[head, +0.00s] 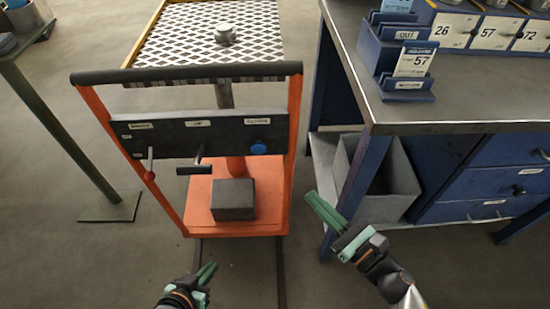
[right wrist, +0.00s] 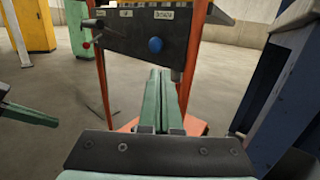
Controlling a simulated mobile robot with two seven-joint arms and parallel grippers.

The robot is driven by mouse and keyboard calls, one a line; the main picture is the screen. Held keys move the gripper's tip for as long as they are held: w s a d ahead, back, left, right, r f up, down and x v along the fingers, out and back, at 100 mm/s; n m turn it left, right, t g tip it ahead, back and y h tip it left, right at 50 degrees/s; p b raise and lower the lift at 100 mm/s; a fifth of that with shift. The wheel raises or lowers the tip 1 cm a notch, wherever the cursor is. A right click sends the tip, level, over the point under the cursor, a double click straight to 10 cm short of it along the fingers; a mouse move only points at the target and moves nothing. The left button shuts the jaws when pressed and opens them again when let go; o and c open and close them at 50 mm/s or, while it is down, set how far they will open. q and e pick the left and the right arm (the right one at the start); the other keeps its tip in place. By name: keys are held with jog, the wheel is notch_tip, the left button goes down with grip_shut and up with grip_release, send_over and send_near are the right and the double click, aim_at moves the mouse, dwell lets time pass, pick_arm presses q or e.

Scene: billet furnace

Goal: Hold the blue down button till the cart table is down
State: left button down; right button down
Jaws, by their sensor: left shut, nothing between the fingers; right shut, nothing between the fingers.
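The blue down button (head: 258,147) is a round knob at the right end of the dark control panel (head: 220,138) on the orange cart. It also shows in the right wrist view (right wrist: 155,45), above and beyond the fingertips. The cart table (head: 180,45) has a checkered top with a small metal piece on it. My right gripper (head: 313,197) is shut and empty, to the right of and below the button, apart from it. Its green fingers (right wrist: 158,75) point toward the cart. My left gripper (head: 211,268) is shut and empty, low in front of the cart.
A red-knobbed lever (head: 149,165) and a black handle (head: 195,168) stick out of the panel. A dark block (head: 233,199) sits on the cart's orange base. A workbench (head: 445,100) with blue legs and drawers stands close at right. Floor is clear in front of the cart.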

aim_at(259, 148)
jog(key=p+x, duration=0.1)
jog(key=x, duration=1.3)
jog(key=shift+w, duration=0.1)
